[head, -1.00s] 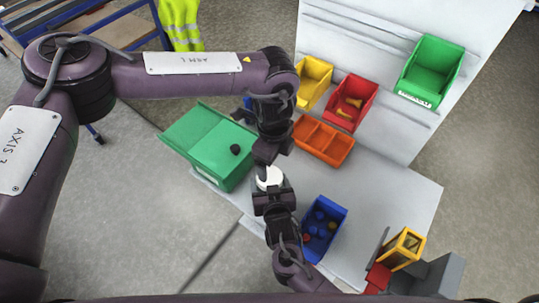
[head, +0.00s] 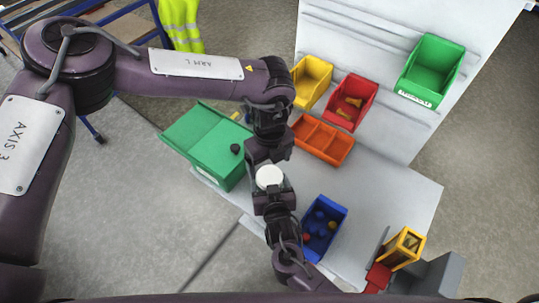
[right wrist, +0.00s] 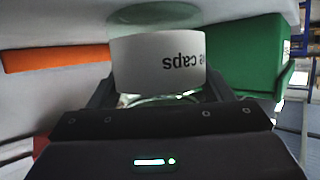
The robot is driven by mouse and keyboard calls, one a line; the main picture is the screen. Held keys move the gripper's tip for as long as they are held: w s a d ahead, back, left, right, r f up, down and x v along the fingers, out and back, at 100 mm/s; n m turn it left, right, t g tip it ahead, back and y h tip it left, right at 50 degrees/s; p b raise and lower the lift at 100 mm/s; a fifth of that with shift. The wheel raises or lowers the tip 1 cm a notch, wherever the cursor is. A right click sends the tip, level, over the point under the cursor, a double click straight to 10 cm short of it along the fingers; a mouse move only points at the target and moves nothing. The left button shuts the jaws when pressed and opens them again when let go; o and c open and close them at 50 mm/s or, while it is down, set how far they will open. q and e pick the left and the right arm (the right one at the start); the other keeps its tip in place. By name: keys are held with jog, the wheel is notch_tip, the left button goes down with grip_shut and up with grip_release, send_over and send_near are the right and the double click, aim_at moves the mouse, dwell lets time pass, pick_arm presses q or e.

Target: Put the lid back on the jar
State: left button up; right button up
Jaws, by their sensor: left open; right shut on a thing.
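The jar (right wrist: 160,63) is held between the fingers of my right gripper (right wrist: 158,95) in the right wrist view. It has a white band printed with "caps" and pale green, glassy parts beyond it. In the head view it shows as a round white top (head: 269,178) at the tip of my right gripper (head: 270,190). I cannot tell whether this white top is the lid. My left gripper (head: 268,157) is open, just above the white top in the picture. Its fingertips are partly hidden by its own wrist, and I see nothing held in it.
A green bin (head: 205,145) with a small dark round thing (head: 235,148) stands left of the grippers. An orange divided tray (head: 322,140) and a blue bin (head: 323,228) with coloured balls are to the right. The grey table (head: 385,190) is clear between them.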

aim_at(269, 176)
pick_arm(q)
jog(key=shift+f, duration=2.8)
jog(key=c, duration=1)
jog(key=m, duration=0.5)
jog(key=shift+m, duration=0.3)
jog(key=m, duration=0.7)
jog(key=o, duration=1.1)
jog(key=shift+c, duration=0.2)
